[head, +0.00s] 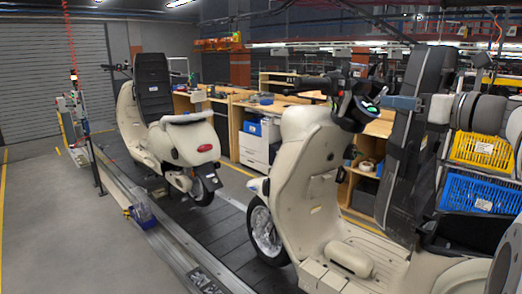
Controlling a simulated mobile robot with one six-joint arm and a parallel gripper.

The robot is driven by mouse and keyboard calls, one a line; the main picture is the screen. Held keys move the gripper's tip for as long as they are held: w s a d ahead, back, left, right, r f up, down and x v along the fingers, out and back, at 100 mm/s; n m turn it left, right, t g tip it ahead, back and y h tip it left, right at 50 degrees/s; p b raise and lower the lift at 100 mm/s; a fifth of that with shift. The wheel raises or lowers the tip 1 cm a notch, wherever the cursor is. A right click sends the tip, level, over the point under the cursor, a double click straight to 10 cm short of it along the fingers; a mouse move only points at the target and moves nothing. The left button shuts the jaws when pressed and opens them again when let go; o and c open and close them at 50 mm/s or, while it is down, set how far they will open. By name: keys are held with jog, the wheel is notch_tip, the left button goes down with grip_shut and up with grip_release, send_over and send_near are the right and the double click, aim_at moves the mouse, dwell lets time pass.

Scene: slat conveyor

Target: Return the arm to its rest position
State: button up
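My gripper does not show in the head view, so its pose and its fingers cannot be seen. No part of the arm can be made out with certainty. The task names no other object.
A cream scooter (297,150) stands close on the right, with a tall dark upright panel (412,160). Another scooter (190,143) stands farther left on the slat conveyor (222,232). Yellow (482,150) and blue (478,194) crates are at right. The left floor (45,215) is clear.

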jog(key=s+a+f+n+g+h, duration=0.2)
jog(key=s+a+f+n+g, duration=0.15)
jog(key=a+f+n, duration=0.5)
jog(key=s+a+f+n+g+h, duration=0.25)
jog(key=a+f+g, duration=0.2)
jog(key=f, duration=0.65)
jog(key=s+f+n+g+h, duration=0.3)
jog(key=s+f+n+h, duration=0.3)
jog(key=s+f+n, duration=0.9)
jog(key=f+n, duration=0.1)
jog(key=n, duration=0.2)
jog(key=shift+a+f+n, duration=0.15)
jog(key=shift+a+n, duration=0.15)
jog(key=shift+n, duration=0.1)
